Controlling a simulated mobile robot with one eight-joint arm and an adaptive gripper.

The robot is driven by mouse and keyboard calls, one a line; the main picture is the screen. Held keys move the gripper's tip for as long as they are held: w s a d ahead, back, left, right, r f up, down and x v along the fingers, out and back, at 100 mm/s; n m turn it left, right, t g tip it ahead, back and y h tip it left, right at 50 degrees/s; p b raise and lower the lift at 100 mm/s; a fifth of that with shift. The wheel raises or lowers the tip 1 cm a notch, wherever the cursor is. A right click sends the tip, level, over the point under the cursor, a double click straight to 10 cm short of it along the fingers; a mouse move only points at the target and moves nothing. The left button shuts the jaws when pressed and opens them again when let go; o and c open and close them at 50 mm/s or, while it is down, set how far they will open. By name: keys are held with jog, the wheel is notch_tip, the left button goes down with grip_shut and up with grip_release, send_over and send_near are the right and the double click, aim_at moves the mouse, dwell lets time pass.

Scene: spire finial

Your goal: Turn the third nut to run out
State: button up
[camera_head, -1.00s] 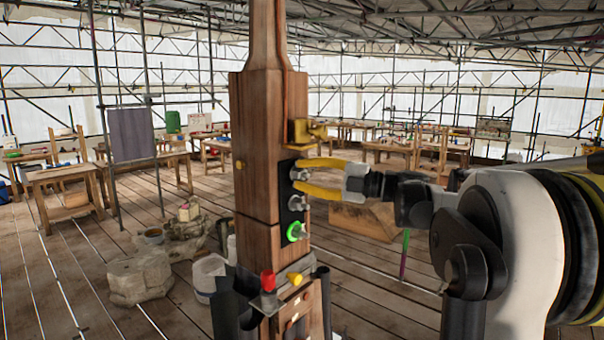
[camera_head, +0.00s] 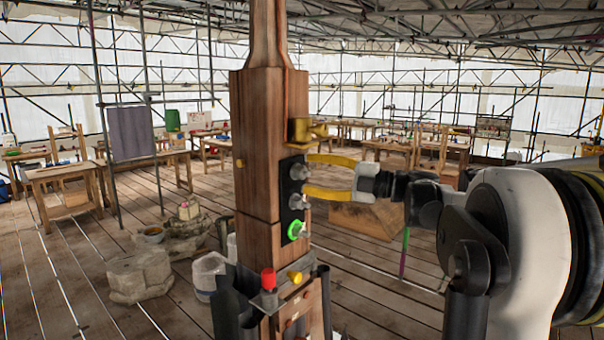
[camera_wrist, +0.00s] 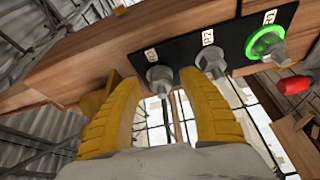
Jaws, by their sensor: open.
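Three grey nuts sit in a row on a black plate (camera_head: 291,200) on the wooden post (camera_head: 258,150). The top nut (camera_head: 299,173), seemingly the third, is at the left in the wrist view (camera_wrist: 160,77). The middle nut (camera_head: 301,201) also shows there (camera_wrist: 210,61). The bottom nut (camera_head: 298,230) has a bright green ring; it is at the right in the wrist view (camera_wrist: 266,45). My gripper (camera_head: 309,172) is open, its yellow fingers apart above and below the top nut. In the wrist view, the fingertips (camera_wrist: 157,82) straddle this nut with gaps on both sides.
A brass-coloured fitting (camera_head: 306,130) sticks out just above the upper finger. A red knob (camera_head: 268,279) and a yellow knob (camera_head: 295,278) are lower on the post. Stone blocks (camera_head: 140,274) lie on the plank floor at left. Workbenches stand farther back.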

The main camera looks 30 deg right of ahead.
jog(key=v, duration=0.9)
jog(key=shift+s+d, duration=0.3)
jog(key=s+a+n+t+h+p, duration=0.1)
jog(key=a+n+t+h+p, duration=0.35)
jog(key=n, duration=1.85)
jog(key=shift+m+g+h, duration=0.3)
jog(key=shift+g+h, duration=0.35)
jog(key=shift+h, duration=0.2)
jog(key=p+x, duration=0.1)
jog(key=x, duration=0.4)
jog(key=p+x, duration=0.1)
jog(key=x, duration=0.4)
jog(key=shift+w+a+r, duration=0.2)
jog(key=shift+a+r, duration=0.05)
jog(key=shift+a, duration=0.05)
